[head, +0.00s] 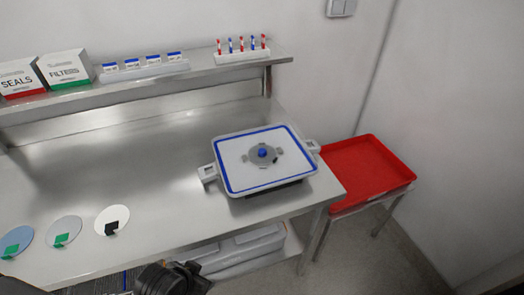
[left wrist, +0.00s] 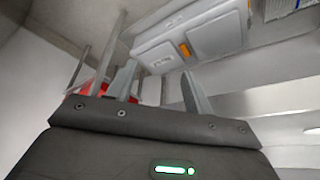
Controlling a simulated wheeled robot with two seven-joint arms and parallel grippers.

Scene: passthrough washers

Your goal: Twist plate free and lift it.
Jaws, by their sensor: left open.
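A round grey plate (head: 274,158) with a blue knob (head: 262,153) at its centre sits in a white, blue-rimmed housing (head: 236,184) on the right end of the steel bench. The housing has a pale handle block on its left and right sides. My left gripper (left wrist: 160,84) is open and empty in the left wrist view, its two grey fingers apart. That view faces grey bins below a bench, so the gripper appears low and away from the plate. My right gripper does not show.
A red tray (head: 365,168) stands right of the bench (head: 150,168). Three discs with small tabs, one blue (head: 16,241), one grey (head: 65,231), one white (head: 113,219), lie at front left. A shelf (head: 130,83) holds boxes and racks. Grey bins (head: 245,245) sit below.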

